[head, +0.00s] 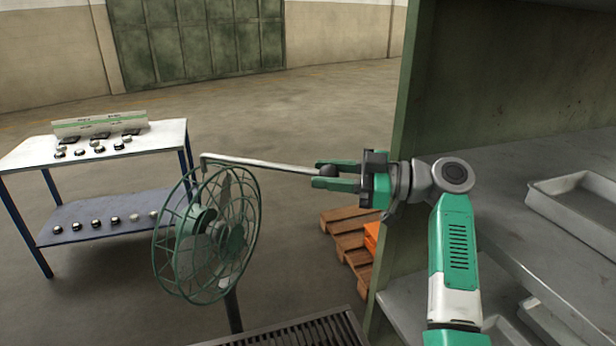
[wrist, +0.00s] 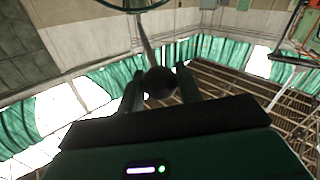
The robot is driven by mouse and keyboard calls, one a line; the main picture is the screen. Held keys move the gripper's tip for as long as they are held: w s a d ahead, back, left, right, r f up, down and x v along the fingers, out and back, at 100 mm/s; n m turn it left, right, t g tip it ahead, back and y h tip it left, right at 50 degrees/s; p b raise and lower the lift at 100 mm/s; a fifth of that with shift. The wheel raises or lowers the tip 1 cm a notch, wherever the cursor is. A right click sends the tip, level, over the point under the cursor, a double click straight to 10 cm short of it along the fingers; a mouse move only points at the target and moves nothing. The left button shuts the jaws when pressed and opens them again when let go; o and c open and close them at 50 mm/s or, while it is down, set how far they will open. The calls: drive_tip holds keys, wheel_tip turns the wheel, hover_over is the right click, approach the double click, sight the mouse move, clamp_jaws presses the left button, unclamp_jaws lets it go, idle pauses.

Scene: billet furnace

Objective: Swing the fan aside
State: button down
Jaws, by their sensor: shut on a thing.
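The fan (head: 207,235) stands left of centre in the head view, with a round green wire cage on a dark post. A pale rod (head: 262,163) runs from the top of its cage to the right and ends in a dark ball knob (head: 328,171). My gripper (head: 335,176) is shut on the knob, with one green finger on each side of it. In the wrist view the knob (wrist: 160,82) sits between the two fingers, and the rod (wrist: 144,40) leads up from it towards part of the cage rim (wrist: 138,5).
A white-topped table (head: 165,137) with small round pieces on both levels stands behind the fan. A dark grate (head: 300,332) lies at the bottom. A wooden pallet (head: 348,243) is beyond my gripper. Grey shelves with a tray (head: 580,205) and a green panel (head: 415,70) stand right.

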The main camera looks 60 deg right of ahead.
drive_tip(key=shift+d+f, duration=0.1)
drive_tip(key=shift+f, duration=0.2)
drive_tip(key=c, duration=1.4)
unclamp_jaws()
drive_tip(key=o, duration=0.4)
drive_tip(key=shift+w+d+r, duration=0.1)
drive_tip(key=shift+d, duration=0.05)
drive_tip(key=shift+r, duration=0.1)
drive_tip(key=shift+r, duration=0.35)
drive_tip(key=r+p, duration=0.1)
drive_tip(key=r, duration=0.2)
drive_tip(key=shift+a, duration=0.2)
drive_tip(key=s+a, duration=0.7)
drive_tip(key=s+a+r+p, duration=0.1)
drive_tip(key=s+a, duration=0.3)
drive_tip(key=shift+s+a+r, duration=0.1)
